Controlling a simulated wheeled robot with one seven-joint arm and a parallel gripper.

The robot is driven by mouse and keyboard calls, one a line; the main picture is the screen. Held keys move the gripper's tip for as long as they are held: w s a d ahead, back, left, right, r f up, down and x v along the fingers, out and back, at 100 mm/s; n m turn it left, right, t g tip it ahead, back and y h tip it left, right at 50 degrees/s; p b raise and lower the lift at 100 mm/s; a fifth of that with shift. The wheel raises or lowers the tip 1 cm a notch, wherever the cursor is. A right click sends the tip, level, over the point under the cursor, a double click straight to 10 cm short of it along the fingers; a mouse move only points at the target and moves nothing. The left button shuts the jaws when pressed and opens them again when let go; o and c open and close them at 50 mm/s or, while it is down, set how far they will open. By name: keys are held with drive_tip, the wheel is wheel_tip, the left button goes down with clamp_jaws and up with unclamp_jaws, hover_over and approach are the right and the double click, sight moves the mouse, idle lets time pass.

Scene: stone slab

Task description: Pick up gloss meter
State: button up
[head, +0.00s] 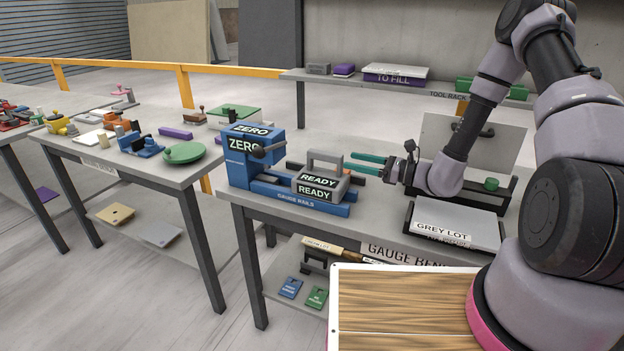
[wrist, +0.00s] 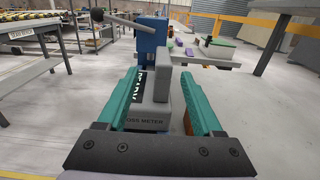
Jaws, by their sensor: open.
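The gloss meter (head: 318,186) is a grey block with a top handle and black READY labels. It sits on the blue gauge rails (head: 270,190) at the bench's left end. My gripper (head: 350,162) is open, with teal fingers pointing left, beside and slightly behind the meter's handle in the head view. In the wrist view, the meter (wrist: 150,122), with part of its "gloss meter" label showing, appears between the spread fingers of my gripper (wrist: 160,76). I cannot tell whether either finger touches it.
A blue ZERO block (head: 240,172) with a grey lever rises at the rails' left end. A GREY LOT panel (head: 455,217) lies right on the bench, with an upright grey plate (head: 465,145) behind. A tool rack (head: 440,86) stands at the back.

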sight(325, 152)
drive_tip(key=x, duration=0.4)
drive_tip(key=shift+a, duration=0.1)
drive_tip(key=shift+w+x, duration=0.15)
drive_tip(key=shift+x, duration=1.3)
drive_tip(key=shift+w+x, duration=0.15)
drive_tip(key=shift+x, duration=1.3)
drive_tip(key=shift+f, duration=0.1)
clamp_jaws()
